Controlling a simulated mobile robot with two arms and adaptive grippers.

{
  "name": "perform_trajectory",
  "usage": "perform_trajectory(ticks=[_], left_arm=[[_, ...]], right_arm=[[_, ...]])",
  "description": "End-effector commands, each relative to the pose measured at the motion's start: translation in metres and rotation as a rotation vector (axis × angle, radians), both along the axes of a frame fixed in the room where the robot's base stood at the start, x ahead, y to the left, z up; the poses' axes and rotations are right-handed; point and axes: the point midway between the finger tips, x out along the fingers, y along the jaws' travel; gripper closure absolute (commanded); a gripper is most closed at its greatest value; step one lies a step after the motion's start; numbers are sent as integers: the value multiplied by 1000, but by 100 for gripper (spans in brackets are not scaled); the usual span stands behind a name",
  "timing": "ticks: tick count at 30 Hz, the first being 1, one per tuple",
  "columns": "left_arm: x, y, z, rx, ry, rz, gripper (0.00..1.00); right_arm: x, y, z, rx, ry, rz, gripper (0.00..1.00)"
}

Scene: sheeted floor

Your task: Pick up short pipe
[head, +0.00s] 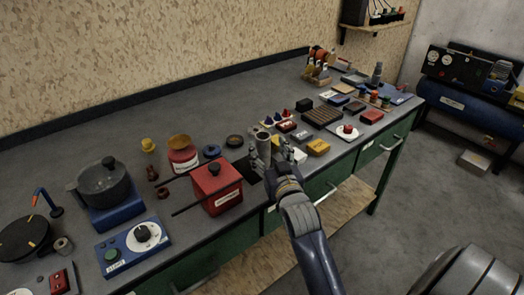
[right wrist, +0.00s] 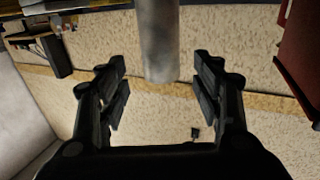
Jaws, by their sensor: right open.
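The short pipe (head: 263,146) is a grey metal cylinder standing upright near the front edge of the workbench, right of the red box. My right gripper (head: 272,161) is at the bench's front edge, with its fingers on either side of the pipe. In the right wrist view the pipe (right wrist: 159,40) comes in from the top, and its end is between the tips of the open fingers (right wrist: 162,72). A gap shows on each side, so the fingers are not closed on it. My left gripper is not in view.
A red box (head: 215,186) with dark rods stands close left of the pipe. A yellow block (head: 318,147) and a dark ribbed block (head: 322,116) lie to the right. A pot (head: 102,182) stands on a blue base further left. The back middle of the bench is clear.

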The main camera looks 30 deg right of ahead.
Motion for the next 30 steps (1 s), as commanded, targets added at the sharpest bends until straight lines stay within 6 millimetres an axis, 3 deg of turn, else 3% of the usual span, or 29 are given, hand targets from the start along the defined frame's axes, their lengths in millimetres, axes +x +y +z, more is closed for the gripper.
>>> perform_trajectory(ticks=[5,13,17,23,26,30], left_arm=[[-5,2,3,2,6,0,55],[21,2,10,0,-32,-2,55],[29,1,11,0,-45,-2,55],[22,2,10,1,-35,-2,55],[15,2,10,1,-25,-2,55],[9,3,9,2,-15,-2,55]], right_arm=[[12,-4,0,0,1,0,40],[45,-13,-3,-1,0,0,40],[51,-15,-4,0,2,0,40],[52,-15,-4,0,1,1,40],[52,-15,-4,0,1,1,58],[52,-15,-4,0,1,1,90]])
